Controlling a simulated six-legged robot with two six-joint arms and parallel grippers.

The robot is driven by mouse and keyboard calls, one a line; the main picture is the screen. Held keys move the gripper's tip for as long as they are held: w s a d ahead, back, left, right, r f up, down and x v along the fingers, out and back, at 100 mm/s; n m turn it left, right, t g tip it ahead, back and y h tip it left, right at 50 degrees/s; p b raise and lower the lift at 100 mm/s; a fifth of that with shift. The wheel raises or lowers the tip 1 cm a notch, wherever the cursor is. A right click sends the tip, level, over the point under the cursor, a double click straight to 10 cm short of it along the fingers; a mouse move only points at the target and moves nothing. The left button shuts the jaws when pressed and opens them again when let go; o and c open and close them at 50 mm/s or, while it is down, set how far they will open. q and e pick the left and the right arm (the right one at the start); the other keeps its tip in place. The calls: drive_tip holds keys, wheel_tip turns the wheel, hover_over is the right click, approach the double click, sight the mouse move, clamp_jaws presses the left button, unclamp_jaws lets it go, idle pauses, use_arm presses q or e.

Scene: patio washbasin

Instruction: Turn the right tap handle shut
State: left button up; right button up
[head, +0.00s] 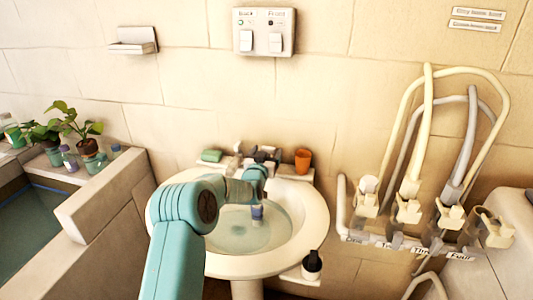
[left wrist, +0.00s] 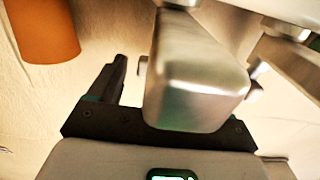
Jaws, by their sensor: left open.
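The washbasin (head: 312,225) stands against the wall with water in its bowl. The tap is at its back edge, mostly hidden behind my left arm and gripper in the head view. My left gripper (head: 262,160) is at the tap. In the left wrist view a large silver metal piece (left wrist: 195,85), apparently part of the tap, fills the middle in front of the gripper. One dark finger (left wrist: 112,82) shows to its left; the other is hidden or unclear. The gripper is open; I cannot tell whether it touches the metal. My right gripper is not in view.
An orange cup (head: 302,161) stands right of the tap; it also shows in the left wrist view (left wrist: 42,30). A green soap bar (head: 211,156) lies left. A dark bottle (head: 312,262) stands at the basin's front right. Hoses (head: 428,110) hang at right.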

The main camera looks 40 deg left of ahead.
use_arm(q)
drive_tip(key=c, duration=1)
drive_tip(key=h+b, duration=0.1)
drive_tip(key=m+t+h+b, duration=0.1)
drive_tip(key=b, duration=0.1)
drive_tip(key=shift+s+a+f+m+b, duration=0.1)
drive_tip(key=shift+a+f+m+b, duration=0.1)
drive_tip(key=shift+f+m+b, duration=0.1)
drive_tip(key=shift+c, duration=0.2)
drive_tip(key=shift+a+r+m+h, duration=0.1)
drive_tip(key=shift+r+m+h, duration=0.15)
drive_tip(key=shift+h, duration=0.35)
drive_tip(key=shift+r+m+t+h+p, duration=0.2)
drive_tip(key=shift+m+t+h+p, duration=0.1)
drive_tip(key=shift+m+h, duration=0.2)
drive_tip(key=h+p, duration=0.1)
drive_tip(key=m+h+p, duration=0.2)
drive_tip(key=p, duration=0.1)
drive_tip(key=shift+a+r+t, duration=0.25)
drive_tip(key=shift+a+t, duration=0.05)
drive_tip(key=shift+f+m+h+p, duration=0.15)
drive_tip(key=shift+m+h+p, duration=0.5)
drive_tip(key=shift+h, duration=0.45)
drive_tip(key=shift+a+f+m+h+p, duration=0.15)
drive_tip(key=shift+m+h+p, duration=0.2)
drive_tip(key=shift+h, duration=0.45)
drive_tip(key=shift+m+h, duration=0.25)
drive_tip(key=shift+h, duration=0.05)
drive_tip(key=o, duration=1)
